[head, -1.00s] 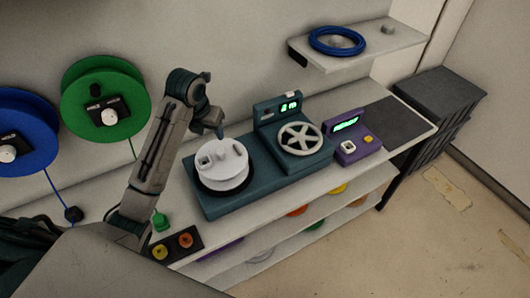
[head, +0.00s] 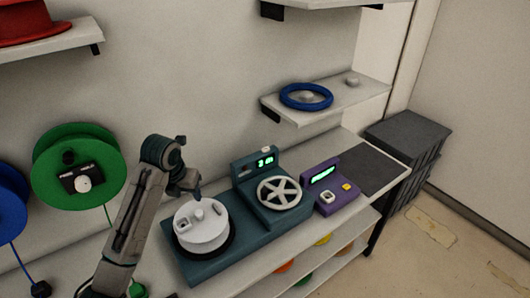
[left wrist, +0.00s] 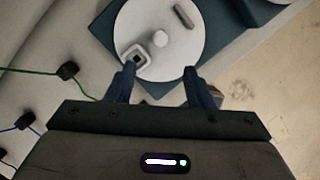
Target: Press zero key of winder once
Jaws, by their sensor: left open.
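The teal winder (head: 218,262) stands on the bench. It carries a white round spool plate (head: 201,238) at left and a spoked grey handwheel (head: 279,193) at right. Its upright housing has a green-lit display (head: 265,161), too small to read surely, and a small pale key (head: 266,149) on top. My left gripper (head: 196,193) is open and empty above the far side of the spool plate, left of the display housing. In the left wrist view the open fingers (left wrist: 165,85) point over the white plate (left wrist: 165,62). My right gripper is not in view.
A purple box (head: 330,193) with a lit display and two keys stands right of the winder. A shelf (head: 345,100) holding a blue ring (head: 306,96) is above it. Green (head: 78,160) and blue reels hang at left. A dark mat (head: 368,168) lies at the bench's right end.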

